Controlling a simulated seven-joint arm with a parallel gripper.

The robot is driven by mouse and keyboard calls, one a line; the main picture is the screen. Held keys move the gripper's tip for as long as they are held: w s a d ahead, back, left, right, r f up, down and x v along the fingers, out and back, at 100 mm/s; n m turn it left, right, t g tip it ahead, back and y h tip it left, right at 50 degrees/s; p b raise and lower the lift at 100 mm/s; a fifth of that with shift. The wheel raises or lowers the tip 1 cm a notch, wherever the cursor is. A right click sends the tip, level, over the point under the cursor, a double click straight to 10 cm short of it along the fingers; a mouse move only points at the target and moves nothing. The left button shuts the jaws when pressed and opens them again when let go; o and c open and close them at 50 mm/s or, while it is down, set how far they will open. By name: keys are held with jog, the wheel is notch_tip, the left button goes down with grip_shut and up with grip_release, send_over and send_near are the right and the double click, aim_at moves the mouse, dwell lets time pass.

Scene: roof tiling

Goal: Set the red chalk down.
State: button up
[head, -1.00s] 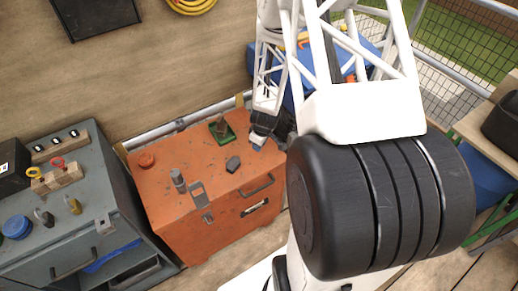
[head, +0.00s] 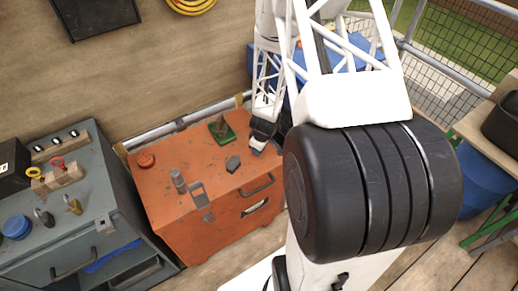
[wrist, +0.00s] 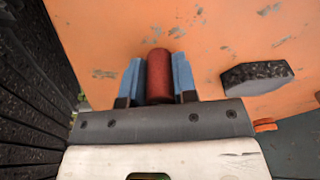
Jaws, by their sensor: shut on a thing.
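The red chalk (wrist: 159,75) is a short dark-red cylinder with a rounded end. In the wrist view it sits between the two blue fingers of my gripper (wrist: 159,80), which are shut on it. Behind it is the orange top of the chest (wrist: 130,25). I cannot tell whether the chalk touches that top. In the head view my gripper (head: 259,147) is over the right end of the orange chest (head: 155,195). The chalk cannot be made out there.
On the chest are a dark angular block (head: 233,163), also in the wrist view (wrist: 257,77), a green tray (head: 222,131), a grey cylinder (head: 179,181) and a round orange-red item (head: 146,160). A grey cabinet (head: 60,225) stands left. Bare chest top lies between these.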

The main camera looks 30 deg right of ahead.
jog(key=shift+f, duration=0.1)
jog(key=o, duration=0.9)
jog(key=shift+r, duration=0.2)
notch_tip(320, 180, up, 12)
jog(key=s, duration=0.1)
jog(key=shift+s+d, duration=0.3)
jog(key=shift+d, duration=0.1)
jog(key=shift+f, duration=0.1)
dwell(0.4)
